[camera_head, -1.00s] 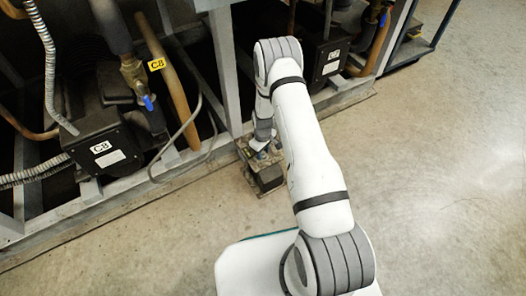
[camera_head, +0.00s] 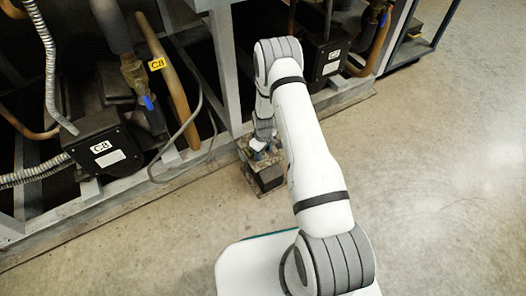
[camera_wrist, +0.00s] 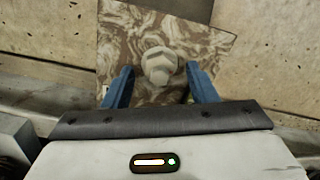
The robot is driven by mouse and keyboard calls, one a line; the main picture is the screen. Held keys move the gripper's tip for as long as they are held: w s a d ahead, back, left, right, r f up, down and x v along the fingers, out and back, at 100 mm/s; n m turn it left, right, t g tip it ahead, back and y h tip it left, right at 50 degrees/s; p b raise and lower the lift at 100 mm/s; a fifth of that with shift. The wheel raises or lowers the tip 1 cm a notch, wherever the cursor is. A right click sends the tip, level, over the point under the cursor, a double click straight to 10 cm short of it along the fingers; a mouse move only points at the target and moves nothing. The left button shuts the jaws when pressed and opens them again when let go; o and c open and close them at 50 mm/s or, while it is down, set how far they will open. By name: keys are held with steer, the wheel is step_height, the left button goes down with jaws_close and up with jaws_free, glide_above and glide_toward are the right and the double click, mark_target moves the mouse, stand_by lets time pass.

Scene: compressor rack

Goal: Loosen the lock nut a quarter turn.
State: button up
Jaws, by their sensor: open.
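The lock nut (camera_wrist: 159,65) is a pale grey hex nut with a rounded stud end on top. It stands on a mottled brown and cream plate (camera_wrist: 207,43) in the wrist view. My gripper (camera_wrist: 160,82) is open, with one blue finger on each side of the nut and a visible gap on both sides. The nut lies between the fingers, near their tips. In the head view my gripper (camera_head: 262,152) is small and low over a block-like mount (camera_head: 265,178) on the floor by the rack. The nut is hidden there.
The grey rack frame (camera_head: 226,75) rises just behind the mount. A thin grey cable (camera_head: 186,165) loops out left of it. The concrete floor (camera_head: 440,170) to the right is clear.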

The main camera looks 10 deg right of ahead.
step_height(320, 180, up, 8)
steer(key=p, duration=0.3)
steer(key=shift+f, duration=0.1)
stand_by(0.4)
